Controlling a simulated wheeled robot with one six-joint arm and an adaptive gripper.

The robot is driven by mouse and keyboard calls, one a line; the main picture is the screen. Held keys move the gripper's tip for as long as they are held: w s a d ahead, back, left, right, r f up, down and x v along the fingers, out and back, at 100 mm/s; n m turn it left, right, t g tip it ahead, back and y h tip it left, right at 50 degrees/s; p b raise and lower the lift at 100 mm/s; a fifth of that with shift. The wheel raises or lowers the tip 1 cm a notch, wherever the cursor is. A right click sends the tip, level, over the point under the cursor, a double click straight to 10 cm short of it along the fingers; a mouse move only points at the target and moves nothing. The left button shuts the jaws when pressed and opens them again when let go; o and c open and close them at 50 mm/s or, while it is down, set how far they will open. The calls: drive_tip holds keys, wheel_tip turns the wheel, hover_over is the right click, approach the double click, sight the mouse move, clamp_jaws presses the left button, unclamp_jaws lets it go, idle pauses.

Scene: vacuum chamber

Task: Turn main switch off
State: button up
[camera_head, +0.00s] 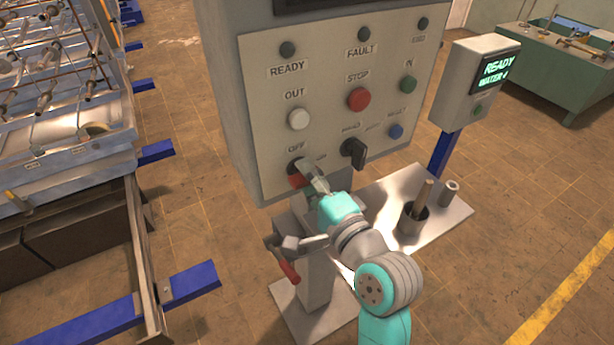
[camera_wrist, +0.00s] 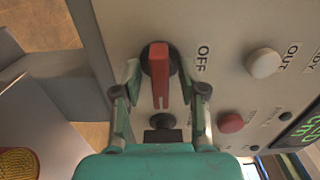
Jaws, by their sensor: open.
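The main switch, a red handle on a dark round base, is on the control panel below the OFF label; it shows in the wrist view (camera_wrist: 160,72) and partly in the head view (camera_head: 294,181). In the wrist view its handle runs up and down the picture, with the OFF label (camera_wrist: 202,58) off to its right side. My gripper (camera_head: 312,178) is at the lower left of the panel. In the wrist view its open fingers (camera_wrist: 160,92) stand on either side of the red handle, with gaps visible. In the head view my gripper hides part of the switch.
A black selector knob (camera_head: 353,153) sits right of the switch. A white OUT button (camera_head: 299,119), red STOP button (camera_head: 358,99) and blue button (camera_head: 396,131) are above. A red-handled lever (camera_head: 287,270) is below. A cup (camera_head: 413,217) stands on the metal plate at right.

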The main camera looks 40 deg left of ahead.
drive_tip(key=shift+a, duration=0.2)
clamp_jaws()
